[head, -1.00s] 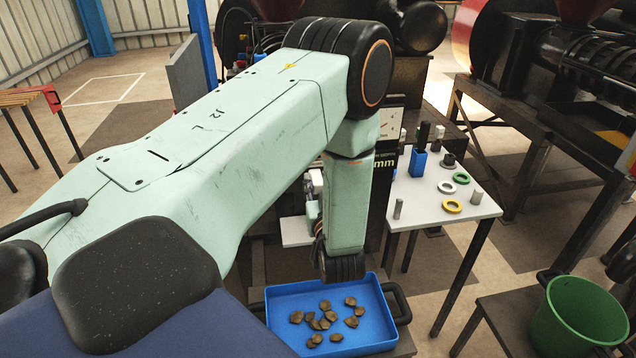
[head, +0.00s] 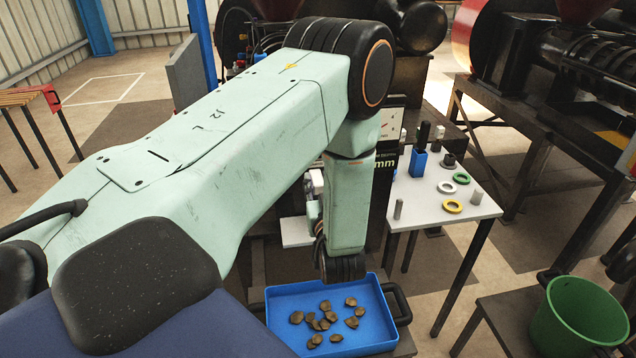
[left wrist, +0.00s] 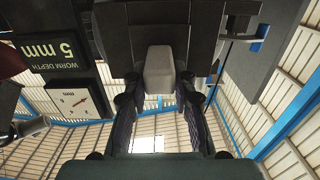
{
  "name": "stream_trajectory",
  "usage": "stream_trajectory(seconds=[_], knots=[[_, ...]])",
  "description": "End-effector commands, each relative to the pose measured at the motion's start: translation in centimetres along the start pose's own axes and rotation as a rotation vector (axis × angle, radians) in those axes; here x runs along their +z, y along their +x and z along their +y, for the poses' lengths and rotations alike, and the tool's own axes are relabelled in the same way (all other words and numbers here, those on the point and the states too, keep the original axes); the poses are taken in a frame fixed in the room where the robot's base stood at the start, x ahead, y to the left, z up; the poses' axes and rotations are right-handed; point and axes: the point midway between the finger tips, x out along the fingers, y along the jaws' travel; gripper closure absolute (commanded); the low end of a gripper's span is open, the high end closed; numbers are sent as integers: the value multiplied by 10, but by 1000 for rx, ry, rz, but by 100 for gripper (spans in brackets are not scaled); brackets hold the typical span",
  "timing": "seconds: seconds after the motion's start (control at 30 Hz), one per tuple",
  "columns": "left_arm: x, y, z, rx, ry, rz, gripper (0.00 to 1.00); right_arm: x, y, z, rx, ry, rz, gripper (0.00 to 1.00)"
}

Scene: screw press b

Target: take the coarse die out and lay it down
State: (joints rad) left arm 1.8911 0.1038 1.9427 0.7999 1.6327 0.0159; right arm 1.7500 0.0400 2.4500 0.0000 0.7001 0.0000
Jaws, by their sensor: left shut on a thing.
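My left gripper (left wrist: 160,95) is shut on a pale grey block (left wrist: 159,68) that juts from a dark machine body (left wrist: 155,20) in the left wrist view. The two fingers sit on either side of the block's near end. I cannot tell whether this block is part of the coarse die. In the head view my left arm hides most of the gripper and the press front. A yellow ring (head: 452,206), a pale grey ring (head: 446,187) and a green ring (head: 461,178) lie flat on the small white table (head: 425,210). My right gripper is not in view.
A blue tray (head: 385,335) with several brown lumps stands below my left forearm. A blue block (head: 418,163) and small grey cylinders stand on the white table. A sign reading 5 mm (left wrist: 55,50) and a dial (left wrist: 75,103) are beside the gripper. A green bucket (head: 580,315) stands right.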

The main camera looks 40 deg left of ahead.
Motion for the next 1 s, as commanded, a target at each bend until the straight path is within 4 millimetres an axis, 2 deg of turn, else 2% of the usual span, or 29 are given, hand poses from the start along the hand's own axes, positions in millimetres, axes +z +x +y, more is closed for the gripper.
stream_trajectory(seconds=[1.0], knots=[[0,-25,1,2,0,1,100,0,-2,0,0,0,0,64]])
